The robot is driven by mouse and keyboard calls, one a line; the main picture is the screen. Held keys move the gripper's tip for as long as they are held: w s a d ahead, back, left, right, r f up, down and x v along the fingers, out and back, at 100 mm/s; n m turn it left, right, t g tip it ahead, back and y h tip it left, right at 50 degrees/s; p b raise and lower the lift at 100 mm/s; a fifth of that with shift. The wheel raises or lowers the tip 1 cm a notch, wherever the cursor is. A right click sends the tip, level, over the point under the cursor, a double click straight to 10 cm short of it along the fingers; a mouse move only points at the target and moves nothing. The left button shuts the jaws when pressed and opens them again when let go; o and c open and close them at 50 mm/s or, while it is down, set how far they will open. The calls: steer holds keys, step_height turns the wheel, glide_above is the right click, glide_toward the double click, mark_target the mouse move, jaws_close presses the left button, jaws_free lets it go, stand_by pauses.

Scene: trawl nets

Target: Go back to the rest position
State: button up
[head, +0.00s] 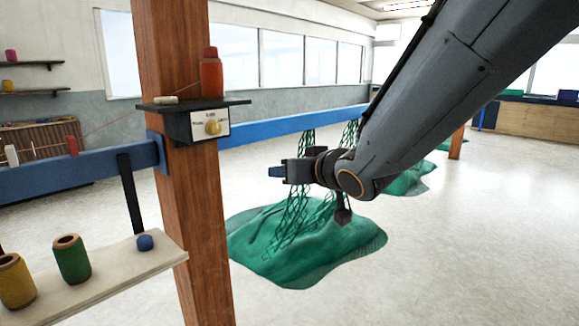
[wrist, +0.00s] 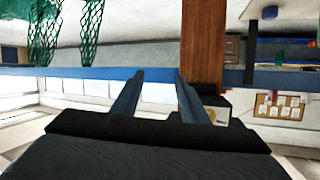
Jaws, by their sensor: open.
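My gripper (head: 278,172) hangs in the air in the middle of the head view, at the end of my grey arm, which comes in from the upper right. It points left, towards the wooden post (head: 178,130), with a gap between them. In the wrist view my gripper (wrist: 158,76) shows two dark fingers standing apart, with nothing between them. The wooden post also shows in the wrist view (wrist: 203,42), just beyond the fingers. Green trawl netting (head: 305,245) lies heaped on the floor behind and below my gripper.
A blue rail (head: 80,176) runs to the post and on behind it. A pale shelf (head: 110,275) at lower left holds yellow and green spools and a blue piece. The floor at right is clear.

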steer(key=s+d+f+m+g+h, duration=0.2)
steer(key=s+d+f+h, duration=0.15)
steer(key=d+f, duration=0.45)
steer(key=s+d+f+m+g+h, duration=0.1)
steer(key=s+d+f+g+h, duration=0.25)
steer(key=d+f, duration=0.45)
steer(key=s+d+f+m+g, duration=0.1)
steer(key=s+d+f+g, duration=0.2)
steer(key=s, duration=0.5)
steer(key=s+d+f+m+g, duration=0.1)
steer(key=s+d+f+g, duration=0.2)
steer(key=s, duration=0.4)
steer(key=shift+s+f+h, duration=0.3)
steer(key=shift+s+f, duration=0.05)
steer(key=shift+f, duration=0.35)
steer(key=shift+d, duration=0.1)
